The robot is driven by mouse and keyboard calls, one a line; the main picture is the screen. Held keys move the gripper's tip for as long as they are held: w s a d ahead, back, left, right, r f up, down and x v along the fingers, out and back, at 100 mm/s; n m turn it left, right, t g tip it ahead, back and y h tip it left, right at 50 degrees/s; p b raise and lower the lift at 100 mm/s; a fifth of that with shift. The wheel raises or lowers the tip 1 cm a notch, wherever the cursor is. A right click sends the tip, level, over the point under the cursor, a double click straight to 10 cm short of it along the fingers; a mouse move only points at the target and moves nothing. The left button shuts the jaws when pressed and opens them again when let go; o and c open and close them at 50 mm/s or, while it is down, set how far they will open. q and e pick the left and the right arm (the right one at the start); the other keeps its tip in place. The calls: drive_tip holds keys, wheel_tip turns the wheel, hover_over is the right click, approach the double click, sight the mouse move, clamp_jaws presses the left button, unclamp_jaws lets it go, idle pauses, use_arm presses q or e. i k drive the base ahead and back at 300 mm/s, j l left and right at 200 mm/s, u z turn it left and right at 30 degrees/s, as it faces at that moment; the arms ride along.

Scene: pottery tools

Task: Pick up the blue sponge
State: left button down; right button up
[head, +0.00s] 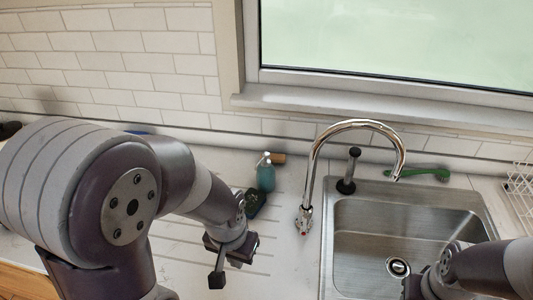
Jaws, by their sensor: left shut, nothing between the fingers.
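My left gripper (218,279) is shut and empty, low over the white counter left of the sink. A small dark green and bluish block (256,202) lies on the counter just beyond it, apart from the fingers; I cannot tell if this is the sponge. A thin blue patch (139,132) shows by the back wall, mostly hidden behind my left arm; I cannot tell what it is. My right gripper (413,288) is partly in view at the bottom edge over the sink, and its fingers do not show clearly.
A teal bottle (265,174) stands behind the dark block. The steel sink (341,252) is to the right, with a tall curved tap (312,165), a black-handled piece (349,171) and a green brush-like item (428,173) along its back. A wire rack (521,188) stands far right.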

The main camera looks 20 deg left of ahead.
sight(255, 199)
drive_tip(key=u, duration=0.8)
drive_tip(key=k, duration=0.45)
drive_tip(key=i+j+z, duration=0.15)
drive_tip(key=j+z, duration=0.15)
drive_tip(key=i+j+z, duration=0.1)
drive_tip(key=j+z, duration=0.5)
drive_tip(key=j, duration=0.2)
drive_tip(key=l+z, duration=0.1)
drive_tip(key=z, duration=0.55)
